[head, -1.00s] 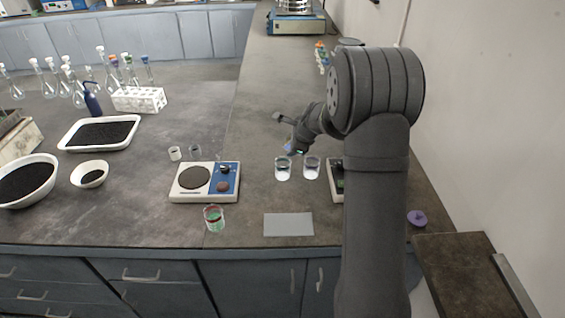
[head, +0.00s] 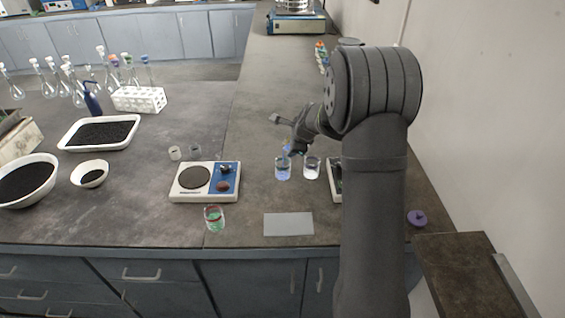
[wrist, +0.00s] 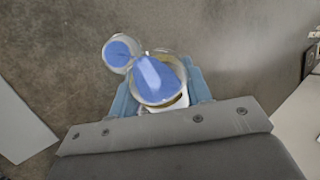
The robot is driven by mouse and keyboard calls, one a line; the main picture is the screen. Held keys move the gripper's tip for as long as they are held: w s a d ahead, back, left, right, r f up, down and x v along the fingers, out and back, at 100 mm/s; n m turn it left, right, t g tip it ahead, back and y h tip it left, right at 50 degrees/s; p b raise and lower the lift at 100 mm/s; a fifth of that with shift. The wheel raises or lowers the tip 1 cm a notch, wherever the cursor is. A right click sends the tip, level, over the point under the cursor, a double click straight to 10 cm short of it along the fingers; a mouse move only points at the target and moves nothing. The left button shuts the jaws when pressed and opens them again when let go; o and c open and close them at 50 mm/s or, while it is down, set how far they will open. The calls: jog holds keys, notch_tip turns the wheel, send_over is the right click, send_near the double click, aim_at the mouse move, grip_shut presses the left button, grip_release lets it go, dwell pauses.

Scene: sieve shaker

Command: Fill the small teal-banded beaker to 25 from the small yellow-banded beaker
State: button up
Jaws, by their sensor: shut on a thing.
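My gripper (wrist: 160,78) is shut on a small beaker with a yellowish rim (wrist: 179,62). It holds blue liquid, whose surface reaches toward the rim on the far side, so the beaker looks tilted. Just beyond it to the left, in the wrist view, stands a second small beaker (wrist: 118,53) with blue liquid inside. In the head view my gripper (head: 297,150) is above the left of two small beakers on the bench. That left beaker (head: 283,171) looks bluish; its band and scale are too small to read. The held beaker is mostly hidden there.
Another small beaker (head: 311,170) stands close to the right. A hotplate (head: 206,182) is to the left, a red-rimmed beaker of green liquid (head: 214,219) and a grey mat (head: 289,224) in front. A device (head: 336,185) is partly hidden behind my arm.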

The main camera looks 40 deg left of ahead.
jog(key=shift+f+t+h, duration=0.3)
jog(key=shift+t, duration=0.1)
dwell(2.0)
jog(key=shift+w+r+g, duration=0.15)
jog(key=shift+r+g, duration=0.2)
jog(key=shift+g, duration=0.05)
jog(key=shift+d+g+y, duration=0.1)
jog(key=shift+g+y, duration=0.2)
jog(key=shift+y, duration=0.2)
jog(key=shift+f+m+g, duration=0.15)
jog(key=shift+m+g, duration=0.15)
jog(key=shift+g, duration=0.1)
jog(key=shift+y, duration=0.4)
jog(key=shift+g, duration=0.3)
